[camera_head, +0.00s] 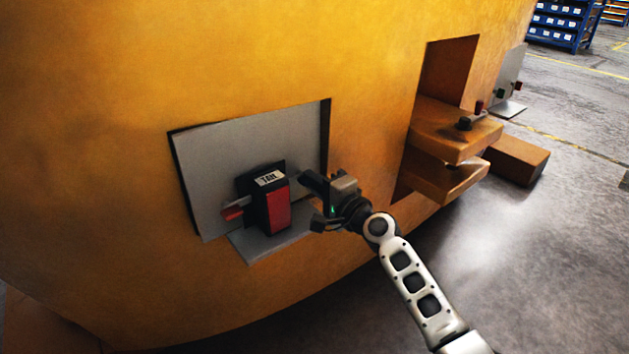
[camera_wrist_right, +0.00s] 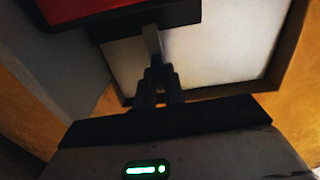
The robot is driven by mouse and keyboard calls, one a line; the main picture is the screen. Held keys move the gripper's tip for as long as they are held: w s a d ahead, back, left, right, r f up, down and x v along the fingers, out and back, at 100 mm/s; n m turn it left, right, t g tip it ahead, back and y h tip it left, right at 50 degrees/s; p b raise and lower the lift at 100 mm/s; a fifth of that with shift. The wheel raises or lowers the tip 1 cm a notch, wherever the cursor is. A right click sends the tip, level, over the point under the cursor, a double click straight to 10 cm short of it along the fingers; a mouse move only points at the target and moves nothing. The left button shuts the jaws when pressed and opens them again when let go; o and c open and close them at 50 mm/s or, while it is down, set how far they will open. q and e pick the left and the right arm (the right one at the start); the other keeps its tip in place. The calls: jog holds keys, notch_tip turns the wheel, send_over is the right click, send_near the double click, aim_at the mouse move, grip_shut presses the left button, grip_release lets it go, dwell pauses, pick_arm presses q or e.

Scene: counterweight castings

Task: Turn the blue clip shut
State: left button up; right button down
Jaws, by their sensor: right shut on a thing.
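A black box with a red front (camera_head: 277,208) and a white label stands on a grey ledge before a grey panel (camera_head: 215,150) in the yellow wall. My right gripper (camera_head: 308,195) is at the right side of this box. In the right wrist view its fingers (camera_wrist_right: 157,88) are closed on the end of a thin grey lever, which I take for the blue clip (camera_wrist_right: 152,42), beside the box's dark edge. No blue shows on it, and its gripped end is hidden by the fingers. My left gripper is out of view.
A red-handled clip (camera_head: 233,213) sticks out on the left of the box. The grey ledge (camera_head: 265,243) juts out below it. To the right are orange-brown blocks (camera_head: 455,130) at a wall opening and another panel (camera_head: 510,75). The floor at right is open.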

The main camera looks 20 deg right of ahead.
jog(key=shift+f+m, duration=0.1)
jog(key=shift+m, duration=0.2)
dwell(0.4)
jog(key=c, duration=1.5)
grip_release()
jog(key=shift+s, duration=0.1)
jog(key=shift+s+d, duration=0.15)
jog(key=shift+s, duration=0.15)
pick_arm(q)
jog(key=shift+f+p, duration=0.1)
jog(key=shift+p, duration=0.2)
pick_arm(e)
jog(key=v, duration=1.5)
jog(key=shift+s, duration=0.1)
